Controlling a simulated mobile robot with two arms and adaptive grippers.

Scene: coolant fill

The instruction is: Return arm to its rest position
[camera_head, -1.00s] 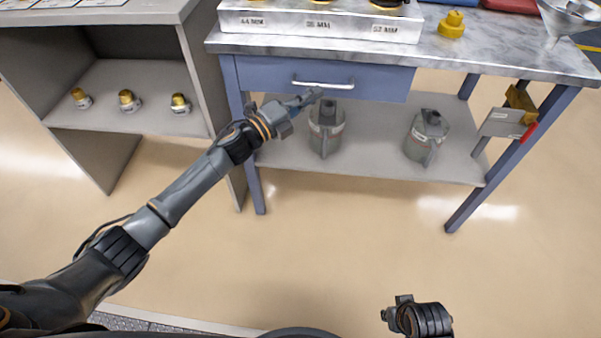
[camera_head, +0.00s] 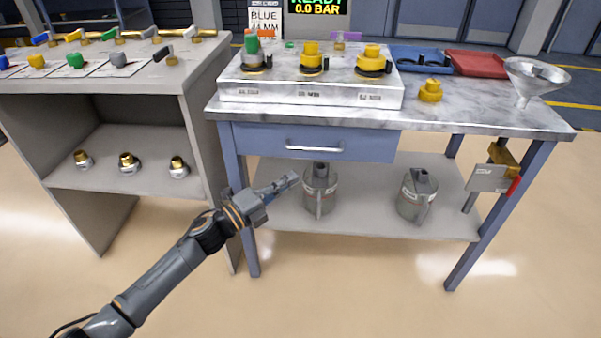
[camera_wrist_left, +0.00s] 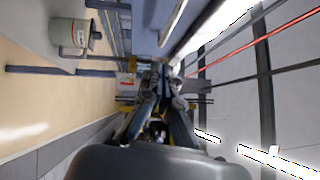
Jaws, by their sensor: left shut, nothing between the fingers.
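My left arm comes in from the lower left in the head view. Its gripper (camera_head: 287,184) is shut and empty, in front of the workbench's lower shelf and below the blue drawer (camera_head: 315,143). The gripper's tips are just left of a grey jug (camera_head: 320,190) in the picture; I cannot tell how far apart they are. The left wrist view shows the gripper's closed fingers (camera_wrist_left: 160,90) pointing ahead with nothing held. My right gripper is not in view now.
A second grey jug (camera_head: 417,196) stands on the lower shelf (camera_head: 370,222). The benchtop (camera_head: 465,115) bears yellow caps, blue and red trays, and a funnel (camera_head: 535,80). A grey cabinet (camera_head: 205,90) stands at left with fittings. The floor in front is clear.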

